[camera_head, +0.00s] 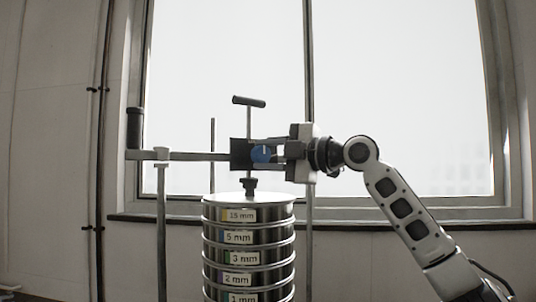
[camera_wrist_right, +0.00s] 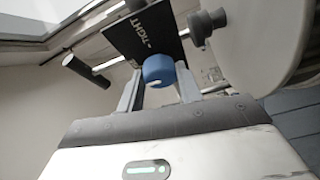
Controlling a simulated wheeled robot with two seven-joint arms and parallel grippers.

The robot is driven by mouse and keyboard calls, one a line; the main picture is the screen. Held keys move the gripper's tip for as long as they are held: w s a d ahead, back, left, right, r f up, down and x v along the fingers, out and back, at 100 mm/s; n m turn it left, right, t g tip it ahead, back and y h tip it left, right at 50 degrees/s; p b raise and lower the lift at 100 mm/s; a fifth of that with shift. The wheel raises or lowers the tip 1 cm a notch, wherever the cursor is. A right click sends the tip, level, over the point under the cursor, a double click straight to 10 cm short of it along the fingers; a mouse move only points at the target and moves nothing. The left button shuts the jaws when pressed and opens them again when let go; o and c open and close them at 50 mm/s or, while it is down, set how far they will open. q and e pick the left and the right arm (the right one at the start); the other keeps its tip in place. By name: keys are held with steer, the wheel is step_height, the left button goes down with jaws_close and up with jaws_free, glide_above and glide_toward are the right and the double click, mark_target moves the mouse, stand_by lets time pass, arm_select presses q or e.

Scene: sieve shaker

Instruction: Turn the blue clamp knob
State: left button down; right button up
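The blue clamp knob (camera_head: 261,154) sits in front of a dark plate (camera_head: 240,153) on the clamp bar, above the sieve stack. My right gripper (camera_head: 265,152) reaches in from the right, with its fingers around the knob. In the right wrist view, the blue knob (camera_wrist_right: 158,71) fills the gap between the two fingertips (camera_wrist_right: 160,78), with no clear space at either side. The gripper looks shut on it. The plate (camera_wrist_right: 146,34) behind it carries the word TIGHT and a mark. My left gripper is not in view.
The sieve stack (camera_head: 248,238), with labelled rings, stands below the knob. A T-handled rod (camera_head: 249,120) rises above it. The horizontal bar (camera_head: 195,156) and upright posts (camera_head: 162,220) stand to the left. A window is behind.

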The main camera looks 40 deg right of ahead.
steer(key=c, duration=0.3)
